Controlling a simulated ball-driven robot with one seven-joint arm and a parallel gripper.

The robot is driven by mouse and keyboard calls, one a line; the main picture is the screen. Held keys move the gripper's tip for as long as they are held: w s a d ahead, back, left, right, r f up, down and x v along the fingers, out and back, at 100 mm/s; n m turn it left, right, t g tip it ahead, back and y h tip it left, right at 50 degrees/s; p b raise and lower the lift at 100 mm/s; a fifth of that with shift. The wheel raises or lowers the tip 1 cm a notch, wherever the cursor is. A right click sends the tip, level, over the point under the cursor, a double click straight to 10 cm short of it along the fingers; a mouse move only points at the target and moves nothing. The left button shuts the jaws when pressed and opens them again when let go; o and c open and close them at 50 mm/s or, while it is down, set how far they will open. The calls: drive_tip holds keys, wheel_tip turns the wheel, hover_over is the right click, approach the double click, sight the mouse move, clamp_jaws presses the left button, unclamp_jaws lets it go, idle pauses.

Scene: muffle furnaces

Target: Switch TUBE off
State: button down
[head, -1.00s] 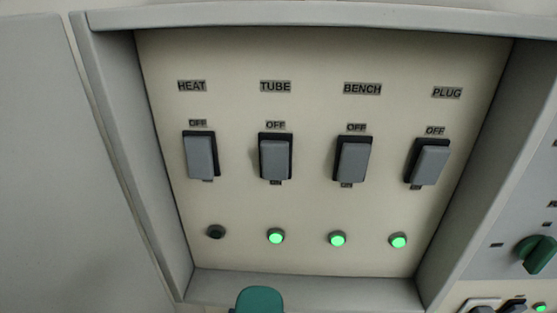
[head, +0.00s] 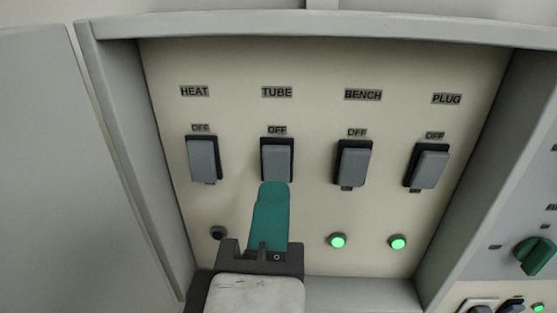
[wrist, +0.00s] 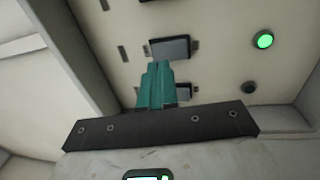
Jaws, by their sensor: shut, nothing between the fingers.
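The TUBE switch (head: 277,160) is a grey rocker in a dark frame, second from the left, between an OFF label above and my fingertips below. My gripper (head: 273,186) is shut and empty, its teal fingers pointing up at the rocker's lower end. The fingertips overlap that end in the head view; I cannot tell whether they touch. My gripper hides the TUBE lamp in the head view. In the wrist view, the TUBE switch (wrist: 170,48) lies just beyond the fingertips (wrist: 159,64), and its lamp (wrist: 264,40) glows green.
The HEAT switch (head: 202,160) is at the left with a dark lamp (head: 218,232). The BENCH switch (head: 354,163) and PLUG switch (head: 428,167) are at the right, with green lamps. The panel is recessed inside a grey frame (head: 320,31). A green knob (head: 535,256) is at far right.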

sight(278, 158)
drive_tip(key=shift+w+r+p, duration=0.15)
drive_tip(key=shift+w, duration=0.9)
drive_tip(key=shift+w+r+p, duration=0.1)
drive_tip(key=shift+w+p, duration=0.05)
drive_tip(key=shift+w, duration=0.9)
drive_tip(key=shift+r, duration=0.1)
drive_tip(key=shift+w+r+p, duration=0.15)
drive_tip(key=shift+r+p, duration=0.1)
drive_tip(key=shift+p, duration=0.65)
drive_tip(key=shift+f+g, duration=0.25)
drive_tip(key=shift+g, duration=0.05)
